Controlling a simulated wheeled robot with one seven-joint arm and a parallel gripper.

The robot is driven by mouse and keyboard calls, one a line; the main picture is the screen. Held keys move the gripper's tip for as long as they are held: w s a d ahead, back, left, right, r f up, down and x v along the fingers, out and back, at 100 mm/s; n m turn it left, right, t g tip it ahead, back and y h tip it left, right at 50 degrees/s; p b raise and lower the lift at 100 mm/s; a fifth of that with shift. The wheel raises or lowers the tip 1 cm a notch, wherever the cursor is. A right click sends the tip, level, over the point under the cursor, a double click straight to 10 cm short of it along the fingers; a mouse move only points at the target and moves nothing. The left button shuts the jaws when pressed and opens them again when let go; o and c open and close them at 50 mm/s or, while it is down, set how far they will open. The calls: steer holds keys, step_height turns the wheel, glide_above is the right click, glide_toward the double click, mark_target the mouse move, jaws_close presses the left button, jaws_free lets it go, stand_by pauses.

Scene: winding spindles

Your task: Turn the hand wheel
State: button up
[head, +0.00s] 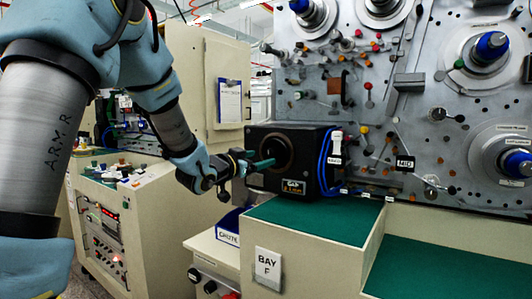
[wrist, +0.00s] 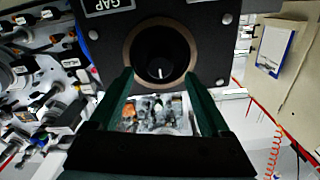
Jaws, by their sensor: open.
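A black box (head: 287,185) labelled GAP stands on a green-topped bench. Its front has a bronze ring (head: 272,153) around a dark recess. In the wrist view, the ring (wrist: 132,45) surrounds a dark round face (wrist: 161,50) with a white mark near its bottom. This face looks like the hand wheel, but its shape is hard to make out. My gripper (head: 260,166) is open and empty, just in front of the box. In the wrist view, the green fingertips of my gripper (wrist: 158,77) are spread on either side of the ring's lower part. Contact cannot be told.
The green bench top (head: 315,218) is clear in front of the box. Blue cables (head: 323,160) hang at the box's right side. A grey panel (head: 420,110) with spindles and pegs rises behind. A blue CHUTE bin (head: 228,228) sits below my gripper. A cream cabinet (head: 212,75) stands behind.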

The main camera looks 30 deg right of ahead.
mark_target(268, 156)
steer(key=shift+p+x, duration=0.55)
steer(key=shift+x, duration=1.6)
jaws_close()
